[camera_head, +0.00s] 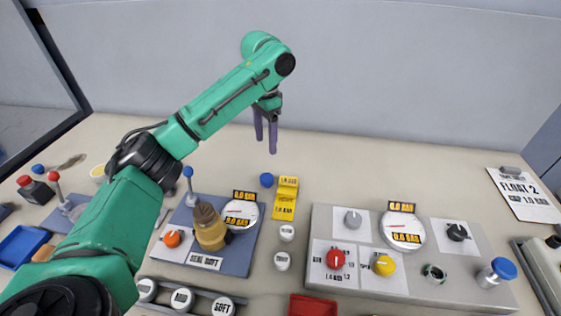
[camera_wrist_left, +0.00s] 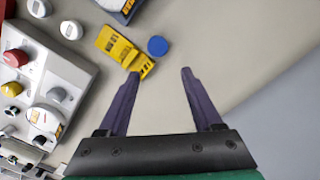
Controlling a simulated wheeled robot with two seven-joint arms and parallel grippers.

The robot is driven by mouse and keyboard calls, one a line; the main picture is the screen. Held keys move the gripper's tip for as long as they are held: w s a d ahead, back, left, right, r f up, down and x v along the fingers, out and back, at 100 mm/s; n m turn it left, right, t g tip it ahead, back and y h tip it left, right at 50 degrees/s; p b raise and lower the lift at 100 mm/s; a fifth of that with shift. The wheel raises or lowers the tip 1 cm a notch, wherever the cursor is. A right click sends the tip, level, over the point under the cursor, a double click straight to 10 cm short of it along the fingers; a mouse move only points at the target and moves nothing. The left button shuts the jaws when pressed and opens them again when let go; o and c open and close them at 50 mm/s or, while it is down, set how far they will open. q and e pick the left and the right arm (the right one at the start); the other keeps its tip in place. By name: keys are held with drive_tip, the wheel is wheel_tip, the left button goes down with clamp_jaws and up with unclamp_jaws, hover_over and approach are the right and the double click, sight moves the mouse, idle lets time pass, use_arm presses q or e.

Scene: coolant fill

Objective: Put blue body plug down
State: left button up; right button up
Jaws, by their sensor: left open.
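A blue round plug (camera_head: 267,180) rests on the beige table just left of the yellow gauge card. It also shows as a blue disc in the left wrist view (camera_wrist_left: 157,46), beyond the fingertips. My left gripper (camera_head: 266,148) is open and empty, with its purple fingers pointing down above and behind the plug. In the left wrist view its two fingers (camera_wrist_left: 161,72) are spread apart and the plug is not between them. My right gripper is not in view.
A yellow card (camera_head: 285,200) lies right of the plug. A blue board (camera_head: 232,262) with a gauge and a brown-topped yellow bottle (camera_head: 209,228) is at left. A grey panel (camera_head: 440,290) with knobs stands at right. The table behind the plug is clear.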

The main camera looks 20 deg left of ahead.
use_arm(q)
hover_over(266, 177)
drive_tip(key=f, duration=0.4)
drive_tip(key=s+f, duration=0.1)
drive_tip(key=f, duration=0.1)
drive_tip(key=shift+f, duration=0.15)
drive_tip(key=f, duration=0.2)
drive_tip(key=f+p, duration=0.1)
drive_tip(key=f, duration=0.1)
drive_tip(key=w+f+p, duration=0.1)
drive_tip(key=f, duration=0.2)
drive_tip(key=shift+f, duration=0.2)
drive_tip(key=shift+c, duration=0.6)
clamp_jaws()
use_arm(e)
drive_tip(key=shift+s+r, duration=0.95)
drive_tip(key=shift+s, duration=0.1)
